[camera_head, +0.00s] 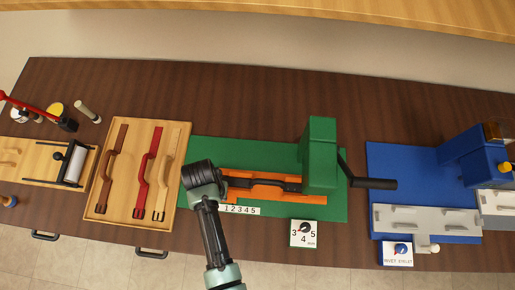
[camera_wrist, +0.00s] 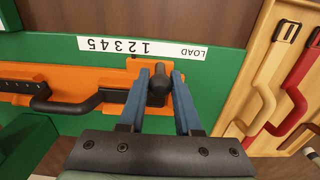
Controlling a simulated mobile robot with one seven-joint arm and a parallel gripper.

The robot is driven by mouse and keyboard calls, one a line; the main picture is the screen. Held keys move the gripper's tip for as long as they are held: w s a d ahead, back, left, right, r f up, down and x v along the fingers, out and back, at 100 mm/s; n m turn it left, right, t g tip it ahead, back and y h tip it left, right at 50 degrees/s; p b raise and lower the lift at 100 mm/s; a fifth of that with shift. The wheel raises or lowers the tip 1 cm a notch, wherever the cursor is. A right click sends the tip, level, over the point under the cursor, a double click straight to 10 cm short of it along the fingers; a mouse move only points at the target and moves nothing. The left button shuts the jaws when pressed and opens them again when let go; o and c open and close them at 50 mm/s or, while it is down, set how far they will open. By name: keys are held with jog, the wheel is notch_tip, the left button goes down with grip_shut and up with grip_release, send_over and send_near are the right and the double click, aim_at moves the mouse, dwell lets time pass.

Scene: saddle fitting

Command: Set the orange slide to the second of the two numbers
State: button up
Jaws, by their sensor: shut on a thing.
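The orange slide (camera_head: 285,197) lies along the green machine (camera_head: 319,155), with a dark bar handle (camera_head: 262,183) on it. In the wrist view the slide (camera_wrist: 105,76) carries an upright black knob (camera_wrist: 157,86) near its end. My gripper (camera_wrist: 160,80) has its two blue fingers on either side of this knob, shut on it. A white number strip (camera_head: 242,210) runs along the slide's front edge; in the wrist view the strip (camera_wrist: 120,46) reads LOAD, 1 to 5, upside down. My wrist hides the slide's left end in the head view.
A card with a dial (camera_head: 303,233) shows 3, 4 and 5. A wooden tray (camera_head: 118,126) with several long handled pieces stands left of the green machine. A blue machine (camera_head: 400,160) with a second card (camera_head: 398,254) stands to the right. A black lever (camera_head: 374,183) sticks out between them.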

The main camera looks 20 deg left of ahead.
aim_at(235, 201)
jog(key=shift+w+d+p, duration=0.15)
jog(key=shift+d+p, duration=0.3)
jog(key=shift+d, duration=0.3)
jog(key=shift+w+d+p, duration=0.15)
jog(key=shift+d+p, duration=0.3)
jog(key=shift+d, duration=0.35)
jog(key=shift+w+d+p, duration=0.2)
jog(key=shift+d+p, duration=0.2)
jog(key=shift+d, duration=0.3)
jog(key=o, duration=0.9)
jog(key=shift+c, duration=0.2)
jog(key=shift+r, duration=0.1)
